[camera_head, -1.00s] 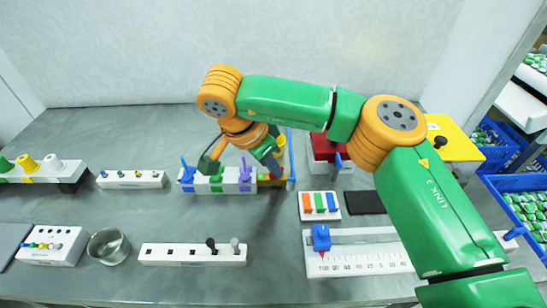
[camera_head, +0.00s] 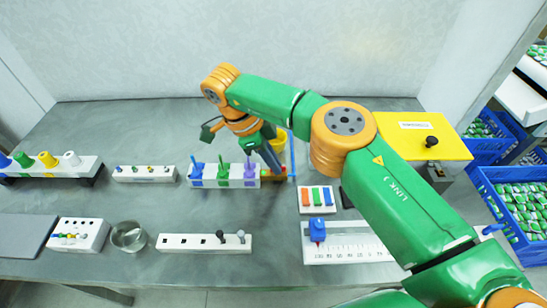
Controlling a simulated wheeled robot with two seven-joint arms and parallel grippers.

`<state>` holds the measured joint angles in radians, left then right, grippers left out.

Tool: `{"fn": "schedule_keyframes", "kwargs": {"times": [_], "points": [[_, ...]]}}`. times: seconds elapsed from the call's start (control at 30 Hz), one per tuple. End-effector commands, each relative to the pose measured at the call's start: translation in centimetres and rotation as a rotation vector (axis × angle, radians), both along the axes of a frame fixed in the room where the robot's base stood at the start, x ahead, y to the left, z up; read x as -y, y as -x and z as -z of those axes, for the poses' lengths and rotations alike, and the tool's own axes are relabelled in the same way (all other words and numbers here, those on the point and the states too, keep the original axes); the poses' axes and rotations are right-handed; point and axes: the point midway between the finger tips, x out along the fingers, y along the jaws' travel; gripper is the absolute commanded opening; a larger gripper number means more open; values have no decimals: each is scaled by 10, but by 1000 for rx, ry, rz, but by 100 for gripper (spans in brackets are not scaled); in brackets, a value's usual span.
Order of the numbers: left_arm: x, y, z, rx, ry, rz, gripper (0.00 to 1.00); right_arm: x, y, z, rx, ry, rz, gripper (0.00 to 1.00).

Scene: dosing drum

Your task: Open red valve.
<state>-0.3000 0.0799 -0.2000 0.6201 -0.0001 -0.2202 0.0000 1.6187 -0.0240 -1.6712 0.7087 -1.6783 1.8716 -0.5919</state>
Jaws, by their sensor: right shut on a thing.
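A white valve block (camera_head: 210,183) stands mid-table with upright blue (camera_head: 196,172), green (camera_head: 223,172) and purple (camera_head: 250,172) handles. At its right end is a small yellow and red part (camera_head: 272,177), most likely the red valve. My right gripper (camera_head: 273,165) reaches down over this end from behind and is shut there. The wrist and fingers hide most of the valve, so its handle angle cannot be told. My left gripper is not in view.
A thin blue upright post (camera_head: 292,155) stands just right of my gripper. A yellow-topped box (camera_head: 420,134) is at right. A slide scale (camera_head: 345,246), a metal cup (camera_head: 128,236) and a switch strip (camera_head: 185,243) are in front. The back-left table is clear.

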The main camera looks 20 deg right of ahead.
Motion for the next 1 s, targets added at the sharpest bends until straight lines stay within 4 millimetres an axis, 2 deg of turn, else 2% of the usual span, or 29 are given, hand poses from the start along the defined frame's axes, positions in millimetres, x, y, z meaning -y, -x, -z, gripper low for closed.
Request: {"fn": "schedule_keyframes", "kwargs": {"times": [0.5,0.53,0.6,0.63,0.9,1.0], "points": [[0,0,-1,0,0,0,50,0,0,0,0,-1,17,0],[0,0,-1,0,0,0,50,0,0,0,0,-1,17,13],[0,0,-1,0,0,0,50,0,0,0,0,-1,17,32],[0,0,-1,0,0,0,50,0,0,0,-1,0,17,38],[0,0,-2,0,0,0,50,0,0,0,0,0,15,38],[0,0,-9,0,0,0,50,0,0,-8,0,-1,15,38]]}}
